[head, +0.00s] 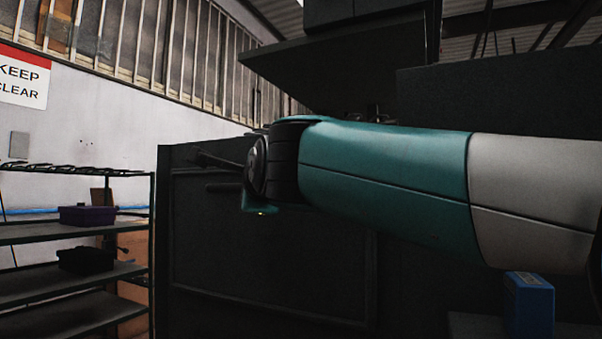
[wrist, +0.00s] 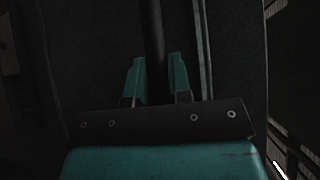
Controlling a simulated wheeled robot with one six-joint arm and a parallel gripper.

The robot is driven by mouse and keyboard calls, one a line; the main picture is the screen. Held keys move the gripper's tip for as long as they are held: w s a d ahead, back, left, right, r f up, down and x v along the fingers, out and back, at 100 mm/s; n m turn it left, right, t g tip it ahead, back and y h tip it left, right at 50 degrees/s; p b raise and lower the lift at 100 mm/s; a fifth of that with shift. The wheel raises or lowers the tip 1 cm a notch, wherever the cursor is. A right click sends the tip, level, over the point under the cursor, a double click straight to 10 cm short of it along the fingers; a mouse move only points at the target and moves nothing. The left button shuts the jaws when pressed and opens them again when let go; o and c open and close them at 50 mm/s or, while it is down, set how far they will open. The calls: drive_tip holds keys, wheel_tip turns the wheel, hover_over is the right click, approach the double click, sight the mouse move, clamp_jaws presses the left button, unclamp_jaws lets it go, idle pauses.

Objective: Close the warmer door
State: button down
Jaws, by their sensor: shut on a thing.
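The warmer door (head: 270,265) is a large dark panel in the middle of the head view. A dark bar handle (head: 222,187) shows on its upper left part. In the wrist view the handle (wrist: 154,30) runs down between the two teal fingers of my gripper (wrist: 156,82). The fingers are shut on the handle. In the head view my teal and grey arm reaches in from the right, and the gripper's end at the door is mostly hidden behind it. I cannot tell how far the door stands open.
A dark shelf rack (head: 70,280) stands at the left with a purple bin (head: 87,215) and a black bin (head: 85,260). A blue box (head: 529,305) is at the lower right under my arm. A dark hood (head: 340,60) overhangs above.

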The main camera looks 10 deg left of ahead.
drive_tip(key=shift+w+d+r, duration=0.2)
drive_tip(key=shift+w+d, duration=0.05)
drive_tip(key=shift+w, duration=0.15)
drive_tip(key=c, duration=1.1)
unclamp_jaws()
drive_tip(key=shift+w+d, duration=0.1)
drive_tip(key=shift+o, duration=0.2)
drive_tip(key=shift+a, duration=0.2)
drive_tip(key=shift+s+f, duration=0.1)
drive_tip(key=shift+s, duration=0.15)
